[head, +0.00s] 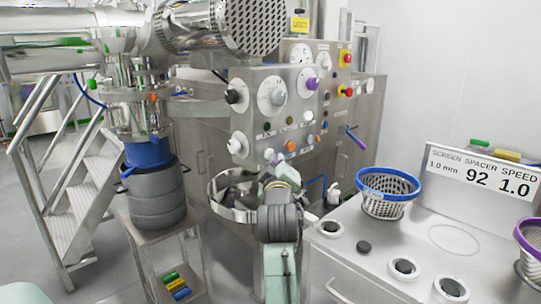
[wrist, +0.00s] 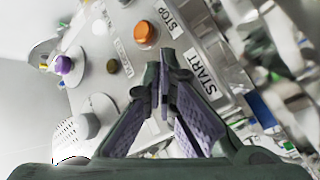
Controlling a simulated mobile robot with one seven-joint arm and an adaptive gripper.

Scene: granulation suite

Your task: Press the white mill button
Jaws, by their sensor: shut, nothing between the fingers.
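The steel control panel (head: 262,118) faces me in the head view, with dials, knobs and small buttons. A small white button (head: 269,154) sits low on it, left of an orange button (head: 291,146). My gripper (head: 272,168) is just below and in front of the white button, shut and empty. In the wrist view my fingertips (wrist: 166,62) are together close to the panel, beside the START label (wrist: 201,74). An orange button (wrist: 146,35) shows near the STOP label (wrist: 171,17). No white button is clear beside START; the fingers may hide it. I cannot tell whether they touch it.
A steel bowl (head: 232,213) stands below the panel, beside my arm. A blue-rimmed basket (head: 387,207) and a sign (head: 480,184) stand on the right counter (head: 345,260). A grey drum (head: 155,195) on a cart and metal stairs (head: 80,205) are at left.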

